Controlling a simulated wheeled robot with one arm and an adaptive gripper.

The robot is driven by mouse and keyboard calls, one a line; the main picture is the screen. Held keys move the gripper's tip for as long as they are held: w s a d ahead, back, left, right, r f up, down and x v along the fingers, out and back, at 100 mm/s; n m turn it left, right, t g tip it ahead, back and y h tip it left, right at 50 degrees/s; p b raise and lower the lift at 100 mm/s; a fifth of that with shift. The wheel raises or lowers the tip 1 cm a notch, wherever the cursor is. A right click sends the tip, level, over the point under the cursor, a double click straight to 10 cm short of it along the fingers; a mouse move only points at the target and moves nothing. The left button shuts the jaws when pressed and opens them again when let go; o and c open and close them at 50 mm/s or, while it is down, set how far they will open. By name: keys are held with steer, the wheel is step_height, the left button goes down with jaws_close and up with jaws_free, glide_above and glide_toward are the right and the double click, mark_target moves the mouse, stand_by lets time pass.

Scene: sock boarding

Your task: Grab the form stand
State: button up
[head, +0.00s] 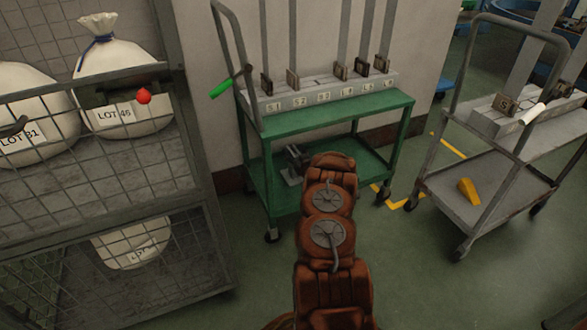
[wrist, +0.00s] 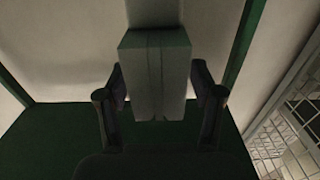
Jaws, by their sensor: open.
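In the wrist view my gripper (wrist: 160,82) is open, with one finger on each side of a grey block (wrist: 160,62). The block has a split down its middle and a flat grey piece behind it. A small gap shows beside each finger, so they look apart from it. In the head view a long grey form stand (head: 325,93), marked S1, S2 and on to other labels, sits on the green cart's top, with tall flat forms rising from it. A small grey fixture (head: 292,172) is on the lower shelf. My arm hides the gripper there. I cannot tell which grey thing the wrist view shows.
The green cart (head: 400,103) stands against the wall. A wire rack (head: 190,130) with white LOT sacks is at left. A grey cart (head: 470,225) at right carries a similar stand and a yellow wedge (head: 468,190). Floor is clear between the rack and carts.

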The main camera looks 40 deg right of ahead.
steer(key=shift+w+d, duration=0.1)
steer(key=shift+w, duration=0.1)
jaws_close()
stand_by(0.6)
